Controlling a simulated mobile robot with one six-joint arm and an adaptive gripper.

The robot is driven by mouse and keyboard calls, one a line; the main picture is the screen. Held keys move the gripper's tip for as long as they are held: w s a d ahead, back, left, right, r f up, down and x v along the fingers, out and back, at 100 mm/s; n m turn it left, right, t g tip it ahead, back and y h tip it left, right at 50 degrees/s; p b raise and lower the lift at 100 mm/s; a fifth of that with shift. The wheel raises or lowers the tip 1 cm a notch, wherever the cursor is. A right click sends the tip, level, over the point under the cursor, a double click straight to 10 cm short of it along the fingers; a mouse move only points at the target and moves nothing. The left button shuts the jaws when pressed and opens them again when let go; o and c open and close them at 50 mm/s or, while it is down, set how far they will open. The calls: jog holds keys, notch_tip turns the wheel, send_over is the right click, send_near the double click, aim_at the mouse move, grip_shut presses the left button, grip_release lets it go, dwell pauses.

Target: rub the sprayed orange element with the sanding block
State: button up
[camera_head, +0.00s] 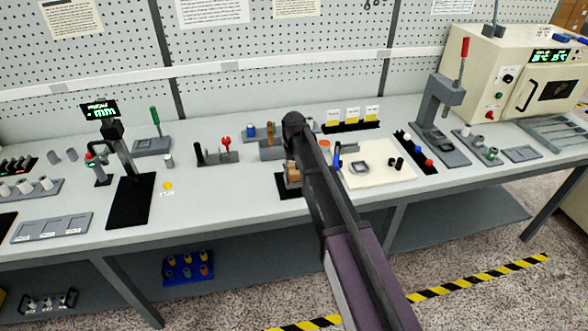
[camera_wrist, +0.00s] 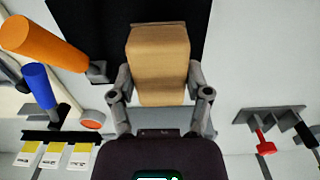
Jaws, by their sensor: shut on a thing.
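The sanding block, a tan block (camera_wrist: 158,50), is held between the two fingers of my gripper (camera_wrist: 160,82) in the wrist view. In the head view the block (camera_head: 294,174) shows low over the bench, just left of my arm. An orange cylinder, the orange element (camera_wrist: 42,42), stands left of the block in the wrist view, with a clear gap between them. Its lower end is by a grey fitting at the black mat (camera_wrist: 90,22). I cannot tell whether the block touches the mat.
A blue cylinder (camera_wrist: 36,85) and an orange disc (camera_wrist: 92,119) are close by on the left in the wrist view. Labelled cards (camera_head: 352,116) stand behind. A red-handled tool (camera_head: 224,146) is to the left. A white sheet (camera_head: 375,168) with small parts lies right of my arm.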

jog(key=shift+r+p, duration=3)
jog(key=shift+r, duration=0.05)
jog(key=shift+r+p, duration=1.5)
jog(key=shift+f, duration=0.1)
jog(key=shift+d+f+b, duration=0.1)
jog(key=shift+f+b, duration=0.35)
jog(key=shift+b, duration=0.1)
jog(key=shift+f, duration=0.1)
